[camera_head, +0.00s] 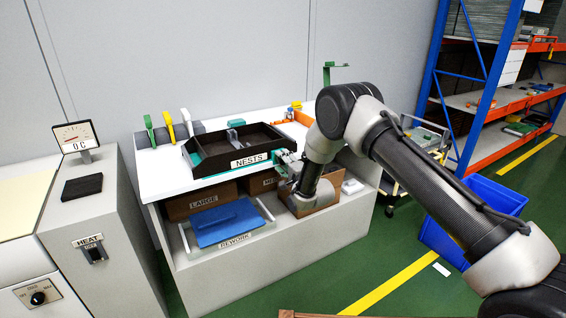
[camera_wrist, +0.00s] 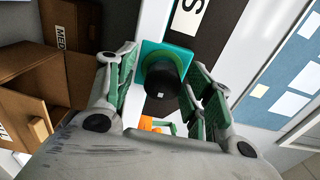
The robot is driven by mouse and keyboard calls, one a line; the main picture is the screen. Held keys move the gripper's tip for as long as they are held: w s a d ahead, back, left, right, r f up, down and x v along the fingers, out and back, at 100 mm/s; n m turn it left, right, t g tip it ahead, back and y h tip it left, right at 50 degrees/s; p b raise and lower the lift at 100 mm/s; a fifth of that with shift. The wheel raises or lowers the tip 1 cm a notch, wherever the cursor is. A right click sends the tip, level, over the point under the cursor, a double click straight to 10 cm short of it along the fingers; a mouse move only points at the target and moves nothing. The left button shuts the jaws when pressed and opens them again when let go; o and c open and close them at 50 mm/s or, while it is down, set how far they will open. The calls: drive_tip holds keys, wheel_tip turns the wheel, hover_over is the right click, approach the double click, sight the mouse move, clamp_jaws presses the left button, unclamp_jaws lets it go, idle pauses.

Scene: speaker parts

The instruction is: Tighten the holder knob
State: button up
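The holder knob (camera_wrist: 165,82) is black and round and sits on a square teal block in the wrist view. The block is beside the dark nests tray. My gripper (camera_wrist: 160,64) has one green-padded finger on each side of the knob. A gap shows between the knob and each finger, so the gripper is open and not clamped on it. In the head view my gripper (camera_head: 284,166) is at the front right corner of the nests tray (camera_head: 213,165), next to teal holder parts. The knob cannot be made out there.
Brown boxes (camera_head: 200,201) stand on the shelf below the bench top, close under my gripper. A rework tray (camera_head: 262,211) with a blue piece is lower left. A heat cabinet (camera_head: 88,215) stands left. A blue bin (camera_head: 480,205) and a rack stand right.

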drive_tip(key=shift+r, duration=0.1)
drive_tip(key=v, duration=1.2)
